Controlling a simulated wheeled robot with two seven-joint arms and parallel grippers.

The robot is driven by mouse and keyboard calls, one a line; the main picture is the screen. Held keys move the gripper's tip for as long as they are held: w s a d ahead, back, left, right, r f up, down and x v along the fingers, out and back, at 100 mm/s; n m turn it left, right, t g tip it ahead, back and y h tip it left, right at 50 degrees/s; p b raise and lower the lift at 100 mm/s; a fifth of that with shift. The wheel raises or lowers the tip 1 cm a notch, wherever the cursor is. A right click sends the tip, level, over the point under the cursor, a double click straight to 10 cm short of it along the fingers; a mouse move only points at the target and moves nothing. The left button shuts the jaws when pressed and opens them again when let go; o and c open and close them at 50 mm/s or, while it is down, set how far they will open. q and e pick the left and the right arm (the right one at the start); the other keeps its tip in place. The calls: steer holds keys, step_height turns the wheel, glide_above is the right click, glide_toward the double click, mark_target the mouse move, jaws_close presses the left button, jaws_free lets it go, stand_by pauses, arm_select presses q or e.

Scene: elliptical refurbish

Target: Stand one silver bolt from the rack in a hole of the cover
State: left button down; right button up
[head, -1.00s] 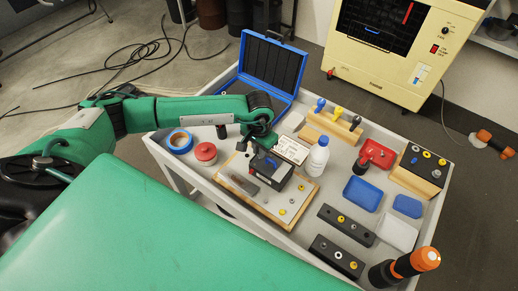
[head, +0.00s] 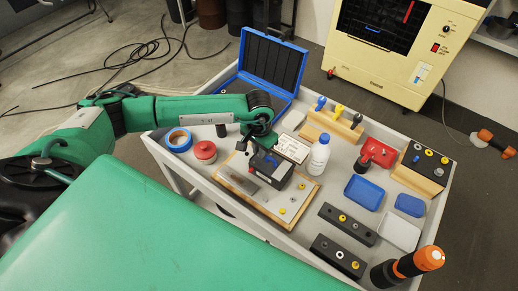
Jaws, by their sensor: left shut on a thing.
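The cover is a light grey plate (head: 288,216) on a wooden board, in the middle of the cart. A few yellow bolts stand in it. My left gripper (head: 246,177) reaches over the cover's far left part. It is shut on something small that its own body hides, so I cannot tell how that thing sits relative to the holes. A dark rack (head: 425,160) on a wooden base at the far right holds several yellow and silver pieces. Two dark bars, one behind (head: 346,224) and one in front (head: 337,257), also hold small pieces. My right gripper is out of view.
A white bottle (head: 318,156) stands close to the right of my left gripper. Blue tape (head: 179,140) and a red-topped tin (head: 204,151) are on the left. Blue trays (head: 363,192), a red tray (head: 380,153) and an orange-black tool (head: 420,261) are on the right.

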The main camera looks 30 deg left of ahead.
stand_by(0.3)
arm_select(q)
steer(key=c, duration=1.3)
jaws_free()
steer(key=shift+c, duration=0.2)
steer(key=shift+r, duration=0.2)
step_height(320, 180, up, 13)
steer(key=b, duration=0.4)
steer(key=shift+a+r, duration=0.15)
steer(key=shift+r, duration=0.05)
steer(key=shift+f, duration=0.15)
